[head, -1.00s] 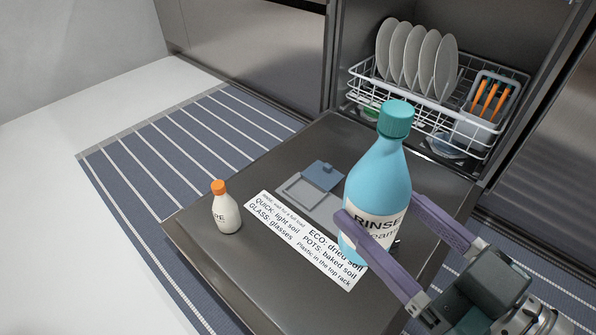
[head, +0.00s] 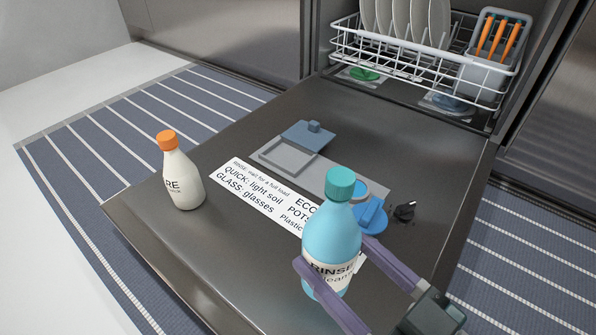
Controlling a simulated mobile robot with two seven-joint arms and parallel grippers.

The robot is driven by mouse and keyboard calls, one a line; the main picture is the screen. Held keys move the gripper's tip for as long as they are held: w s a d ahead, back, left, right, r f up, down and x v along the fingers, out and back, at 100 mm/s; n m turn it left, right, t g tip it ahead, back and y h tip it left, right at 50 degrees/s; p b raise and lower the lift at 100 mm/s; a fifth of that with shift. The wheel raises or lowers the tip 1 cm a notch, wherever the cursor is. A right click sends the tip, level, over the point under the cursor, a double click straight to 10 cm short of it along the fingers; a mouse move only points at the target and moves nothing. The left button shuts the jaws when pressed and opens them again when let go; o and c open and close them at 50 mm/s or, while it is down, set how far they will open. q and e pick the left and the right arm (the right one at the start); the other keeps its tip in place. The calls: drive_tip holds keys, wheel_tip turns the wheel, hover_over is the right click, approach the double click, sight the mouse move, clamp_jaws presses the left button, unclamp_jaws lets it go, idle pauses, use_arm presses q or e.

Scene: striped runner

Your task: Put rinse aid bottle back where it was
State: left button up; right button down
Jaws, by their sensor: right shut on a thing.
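The rinse aid bottle (head: 333,245) is light blue with a teal cap and a white label reading RINSE. It is upright over the near right part of the open dishwasher door (head: 430,150). My right gripper (head: 335,267) is shut on the bottle at label height, with one purple finger on each side. The fingers hide part of the label. I cannot tell whether the bottle's base touches the door. My left gripper is not in view.
A white bottle with an orange cap (head: 181,178) stands at the door's left. A printed card (head: 262,190) lies beside the detergent compartment (head: 290,155). A blue lid (head: 371,215) and a black knob (head: 404,211) are near the blue bottle. The dish rack (head: 420,65) holds plates behind.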

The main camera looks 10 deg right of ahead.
sight(343, 292)
wheel_tip(343, 292, down, 6)
drive_tip(key=b, duration=0.4)
drive_tip(key=shift+r+b, duration=0.1)
drive_tip(key=shift+b, duration=0.2)
drive_tip(key=shift+r, duration=0.2)
drive_tip(key=shift+f, duration=0.15)
unclamp_jaws()
